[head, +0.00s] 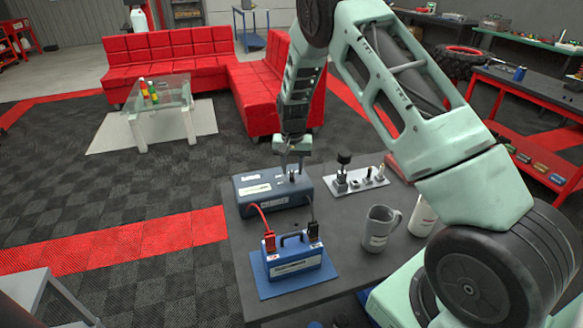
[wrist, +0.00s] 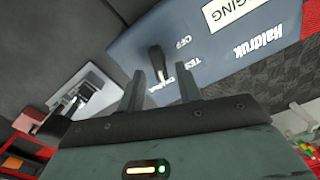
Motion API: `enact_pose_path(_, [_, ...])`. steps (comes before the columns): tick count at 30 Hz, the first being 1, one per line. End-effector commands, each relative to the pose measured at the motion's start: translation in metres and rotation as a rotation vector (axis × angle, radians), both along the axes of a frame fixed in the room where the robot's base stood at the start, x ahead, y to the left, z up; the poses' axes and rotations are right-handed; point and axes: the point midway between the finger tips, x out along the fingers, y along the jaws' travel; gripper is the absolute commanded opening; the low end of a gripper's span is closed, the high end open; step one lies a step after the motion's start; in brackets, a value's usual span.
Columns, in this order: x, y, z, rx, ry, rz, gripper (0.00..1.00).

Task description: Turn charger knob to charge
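The charger (head: 262,192) is a blue-grey box on the dark table, and its lettered face fills the top of the wrist view (wrist: 215,45). Its black knob (wrist: 156,60) is a narrow lever with OFF, TEST and a partly hidden third label beside it. The lever lies roughly lengthwise toward my gripper; I cannot tell which label it marks. My gripper (head: 293,168) is over the charger's right part. In the wrist view its fingers (wrist: 159,70) are apart, with a clear gap, one on each side of the knob. No contact with the knob shows.
A blue battery (head: 295,262) on a blue mat stands in front of the charger, joined by red and black clamps and cables. A grey mug (head: 380,229) and a white container (head: 423,215) stand to the right. A plate with metal fittings (head: 357,181) lies right of the charger.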

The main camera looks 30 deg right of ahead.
Motion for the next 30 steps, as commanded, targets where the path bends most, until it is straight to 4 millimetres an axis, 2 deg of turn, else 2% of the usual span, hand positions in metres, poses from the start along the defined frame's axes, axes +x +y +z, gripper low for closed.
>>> enact_pose_path(8, [-0.003,0.003,-0.003,0.005,0.010,0.004,0.35])
enact_pose_path(13, [-0.003,0.003,0.009,0.006,0.011,0.004,0.35])
enact_pose_path(17, [-0.002,0.003,0.032,0.006,0.007,0.004,0.35])
enact_pose_path(30, [-0.001,0.001,0.133,0.006,0.006,0.002,0.35])
